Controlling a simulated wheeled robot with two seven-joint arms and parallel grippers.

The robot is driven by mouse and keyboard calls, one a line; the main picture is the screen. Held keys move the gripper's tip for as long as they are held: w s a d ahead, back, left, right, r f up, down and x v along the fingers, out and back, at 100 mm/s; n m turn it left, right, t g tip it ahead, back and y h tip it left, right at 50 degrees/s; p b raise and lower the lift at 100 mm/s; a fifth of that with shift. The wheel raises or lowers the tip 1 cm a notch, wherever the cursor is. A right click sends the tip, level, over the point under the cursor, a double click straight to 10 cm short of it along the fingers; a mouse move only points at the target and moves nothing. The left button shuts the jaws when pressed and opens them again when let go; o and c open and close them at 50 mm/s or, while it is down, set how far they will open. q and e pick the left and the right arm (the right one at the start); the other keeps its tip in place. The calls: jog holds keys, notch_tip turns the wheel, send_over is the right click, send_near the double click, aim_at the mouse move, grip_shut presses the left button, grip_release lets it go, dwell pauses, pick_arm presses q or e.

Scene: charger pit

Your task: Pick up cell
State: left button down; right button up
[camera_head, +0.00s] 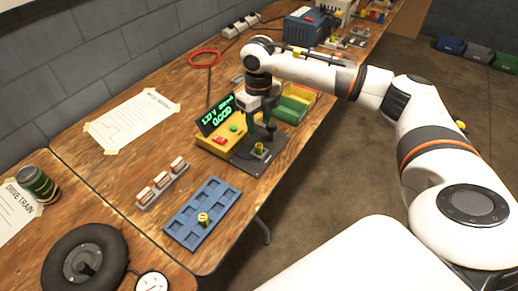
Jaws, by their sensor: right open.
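One small yellow-green cell (259,149) stands on the dark base plate of the yellow tester (222,146). Another yellow-green cell (203,219) stands in a slot of the blue tray (183,231) nearer to me. My right gripper (261,134) points down just above the cell on the tester plate. Its dark fingers are open, and it does not appear to hold the cell. Whether the fingers flank the cell's top is too small to tell. My left gripper is out of view.
Yellow and green bins (292,103) stand behind the tester. A black wheel (85,262) and a gauge (151,284) lie at the front left. The table's right edge is close to the tester.

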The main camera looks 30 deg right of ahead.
send_over(259, 145)
jog(key=f, duration=0.4)
jog(key=shift+s+a+f, duration=0.2)
jog(key=shift+s+a, duration=0.05)
jog(key=f, duration=0.3)
jog(key=f+p, duration=0.1)
jog(key=f, duration=0.1)
jog(key=shift+w+d+f, duration=0.1)
jog(key=shift+w+d, duration=0.1)
jog(key=shift+d, duration=0.05)
grip_shut()
